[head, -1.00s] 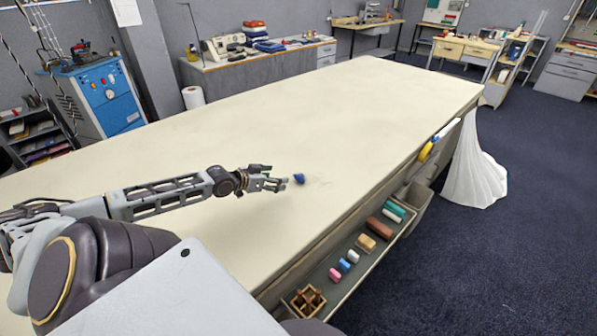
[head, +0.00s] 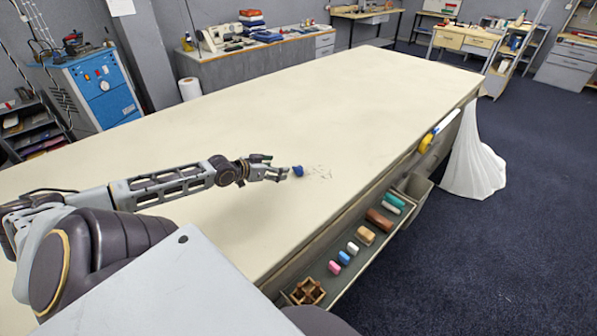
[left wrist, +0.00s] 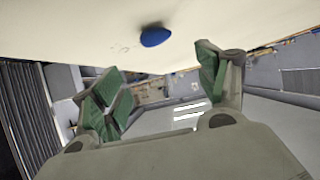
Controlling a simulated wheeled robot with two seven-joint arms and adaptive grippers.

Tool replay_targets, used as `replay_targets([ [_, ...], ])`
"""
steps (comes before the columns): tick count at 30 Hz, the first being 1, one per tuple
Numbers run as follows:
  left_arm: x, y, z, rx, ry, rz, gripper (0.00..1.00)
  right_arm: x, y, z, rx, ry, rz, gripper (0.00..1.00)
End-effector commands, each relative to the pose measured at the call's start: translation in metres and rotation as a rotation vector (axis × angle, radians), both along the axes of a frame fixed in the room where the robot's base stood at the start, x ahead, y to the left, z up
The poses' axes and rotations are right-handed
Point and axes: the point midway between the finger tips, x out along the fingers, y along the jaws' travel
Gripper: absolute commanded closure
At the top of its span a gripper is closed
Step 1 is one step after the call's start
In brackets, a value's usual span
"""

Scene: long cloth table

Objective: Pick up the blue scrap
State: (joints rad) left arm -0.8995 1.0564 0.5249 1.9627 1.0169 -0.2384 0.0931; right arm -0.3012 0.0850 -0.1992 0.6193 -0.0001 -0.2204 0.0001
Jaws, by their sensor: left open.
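The blue scrap (head: 298,171) is a small crumpled lump lying on the cream cloth table (head: 300,110). My left gripper (head: 283,173) reaches in from the left, low over the table, with its fingertips just left of the scrap. In the left wrist view the scrap (left wrist: 155,36) lies ahead of the left gripper (left wrist: 165,82), between the lines of its spread green-padded fingers. The left gripper is open and empty. Whether a fingertip touches the scrap I cannot tell. My right gripper is not in view.
Faint dark specks (head: 322,173) lie on the cloth right of the scrap. A shelf (head: 345,275) along the table's near right side holds several coloured rolls and a small wooden box (head: 307,291). The table beyond the scrap is bare.

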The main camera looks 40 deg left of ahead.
Motion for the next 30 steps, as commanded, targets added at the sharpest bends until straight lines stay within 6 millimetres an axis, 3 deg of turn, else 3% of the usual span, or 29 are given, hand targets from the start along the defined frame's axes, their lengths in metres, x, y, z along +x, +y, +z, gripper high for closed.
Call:
replay_targets([
  [12,0.018,-0.001,-0.01,0.001,0.0,0.0,0.26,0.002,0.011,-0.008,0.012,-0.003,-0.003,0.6],
  [30,0.041,-0.003,-0.023,0.002,-0.001,0.0,0.26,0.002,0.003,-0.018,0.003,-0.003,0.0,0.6],
])
